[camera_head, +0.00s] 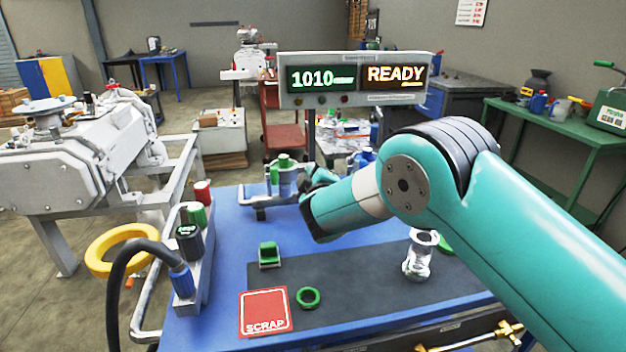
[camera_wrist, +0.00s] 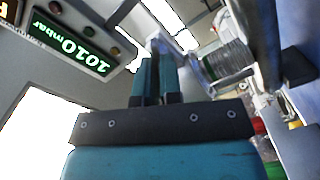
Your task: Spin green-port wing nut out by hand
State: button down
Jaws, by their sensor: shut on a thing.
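The green-port fitting stands at the back of the blue bench, with a green cap (camera_head: 284,161) on top and green and blue-grey parts below. My gripper (camera_head: 304,180) reaches it from the right, at its right side. In the wrist view my gripper (camera_wrist: 157,58) has its two teal fingers close together, shut on a small dark piece between the tips, which appears to be the wing nut (camera_wrist: 155,44). The nut's shape is too small to make out, and in the head view my gripper hides it. A ribbed silver part (camera_wrist: 228,60) is just right of the fingers.
A display (camera_head: 355,78) reads 1010 mbar and READY behind the bench. On the dark mat (camera_head: 365,290) are a green ring (camera_head: 308,298), a red SCRAP plate (camera_head: 265,312) and a clear-and-silver piece (camera_head: 420,257). A green block (camera_head: 269,254) stands at the mat's left edge.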

jog(key=n, duration=0.6)
jog(key=shift+n, duration=0.3)
dwell(0.4)
jog(key=shift+a, duration=0.1)
jog(key=c, duration=1.3)
grip_release()
jog(key=shift+f, duration=0.1)
jog(key=shift+b+v, duration=3.1)
jog(key=shift+v, duration=5.6)
